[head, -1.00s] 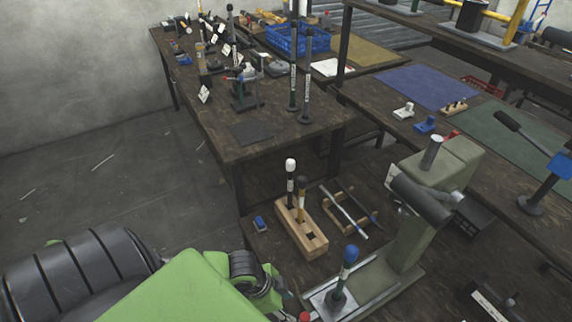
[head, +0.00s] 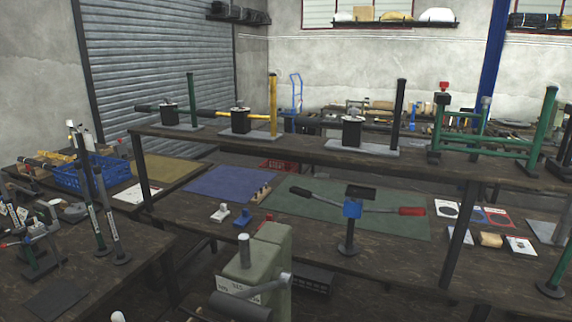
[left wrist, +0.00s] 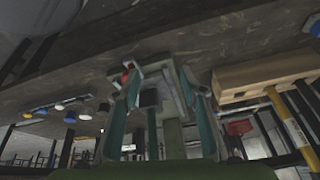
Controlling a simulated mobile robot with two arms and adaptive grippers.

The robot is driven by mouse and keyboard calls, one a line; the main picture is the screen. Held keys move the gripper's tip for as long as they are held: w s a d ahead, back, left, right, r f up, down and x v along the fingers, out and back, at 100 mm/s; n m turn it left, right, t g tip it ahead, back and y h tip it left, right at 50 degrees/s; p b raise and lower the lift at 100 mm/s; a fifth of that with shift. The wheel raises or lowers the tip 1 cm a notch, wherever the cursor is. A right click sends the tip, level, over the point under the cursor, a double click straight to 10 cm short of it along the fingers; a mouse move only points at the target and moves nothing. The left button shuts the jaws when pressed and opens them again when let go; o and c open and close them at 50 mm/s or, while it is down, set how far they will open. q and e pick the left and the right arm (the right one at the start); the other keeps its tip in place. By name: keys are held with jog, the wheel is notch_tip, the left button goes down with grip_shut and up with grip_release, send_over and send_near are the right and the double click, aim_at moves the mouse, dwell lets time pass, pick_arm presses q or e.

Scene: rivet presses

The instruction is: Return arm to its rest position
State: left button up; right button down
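Neither of my arms shows in the head view now. In the left wrist view, which looks upside down, my left gripper (left wrist: 163,88) has two dark teal fingers standing apart, with nothing clearly held between them. A grey-green press (left wrist: 172,132) shows behind the gap. The same grey-green press (head: 265,258) stands at the bottom middle of the head view, its lower part cut off by the frame. My right gripper is in no view.
A wooden tool block (left wrist: 262,76) with upright tools is beside the left gripper. A raised shelf (head: 300,146) holds several presses. A blue crate (head: 85,172) is at left.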

pick_arm(q)
jog(key=s+a+f+n+y, duration=0.15)
jog(key=s+f, duration=0.25)
jog(key=f, duration=0.4)
jog(key=s+a+f+n+y, duration=0.1)
jog(key=s+a+f+n, duration=0.1)
jog(key=s+f, duration=0.35)
jog(key=s+d+f+g, duration=0.1)
jog(key=s+d+f, duration=0.3)
jog(key=s, duration=0.4)
jog(key=s+d+f+g, duration=0.2)
jog(key=s+d+f, duration=0.2)
jog(key=s+f, duration=0.3)
jog(key=shift+s+n+h, duration=0.35)
jog(key=shift+s, duration=0.5)
jog(key=shift+d+r, duration=0.1)
